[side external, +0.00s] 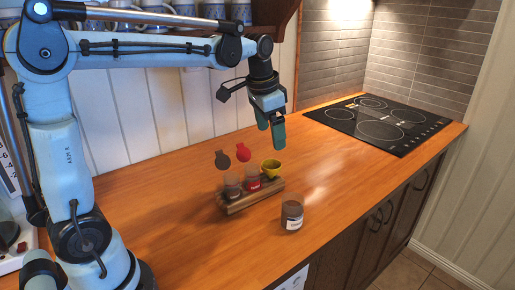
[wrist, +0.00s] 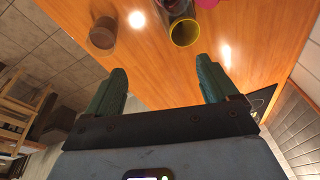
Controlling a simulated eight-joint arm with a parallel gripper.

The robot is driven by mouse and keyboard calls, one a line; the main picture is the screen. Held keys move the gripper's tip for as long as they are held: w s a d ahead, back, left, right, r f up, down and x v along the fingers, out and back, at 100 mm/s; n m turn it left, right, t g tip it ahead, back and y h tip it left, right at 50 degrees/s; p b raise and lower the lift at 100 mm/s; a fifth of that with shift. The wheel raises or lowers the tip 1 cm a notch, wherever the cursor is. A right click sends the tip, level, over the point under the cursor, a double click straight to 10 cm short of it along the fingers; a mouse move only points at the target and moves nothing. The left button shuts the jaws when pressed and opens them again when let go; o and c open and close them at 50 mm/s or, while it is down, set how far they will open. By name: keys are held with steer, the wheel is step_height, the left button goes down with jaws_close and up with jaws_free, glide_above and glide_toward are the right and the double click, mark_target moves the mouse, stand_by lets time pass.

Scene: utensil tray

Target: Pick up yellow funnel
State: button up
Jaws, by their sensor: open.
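The yellow funnel (side external: 271,168) sits at the right end of a small wooden tray (side external: 236,207) on the counter. In the wrist view the funnel (wrist: 184,32) shows near the top centre as a round yellow rim with a dark inside. My gripper (side external: 277,148) is open and empty, fingers pointing down, above the counter and behind the funnel in the side view. In the wrist view my gripper (wrist: 165,75) has its two green fingers wide apart, with bare counter between them and the funnel beyond their tips.
Beside the funnel in the tray are a red-labelled jar (side external: 253,184) and a dark jar (side external: 232,187), with a red utensil (side external: 243,152) and a grey utensil (side external: 223,160) upright. A lidded jar (side external: 292,213) stands in front. A black cooktop (side external: 379,122) lies right; counter between is clear.

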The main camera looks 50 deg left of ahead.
steer(key=w+a+f+m+g, duration=0.1)
steer(key=w+a+f+g, duration=0.1)
steer(key=w+a, duration=0.25)
glide_above(273, 168)
steer(key=shift+m+g, duration=0.3)
steer(key=shift+m, duration=0.1)
steer(key=f, duration=0.7)
steer(key=shift+w+f, duration=0.25)
steer(key=shift+f, duration=0.05)
steer(key=shift+s+f, duration=0.2)
steer(key=shift+f, duration=2.55)
steer(key=shift+c, duration=0.2)
steer(key=c, duration=1)
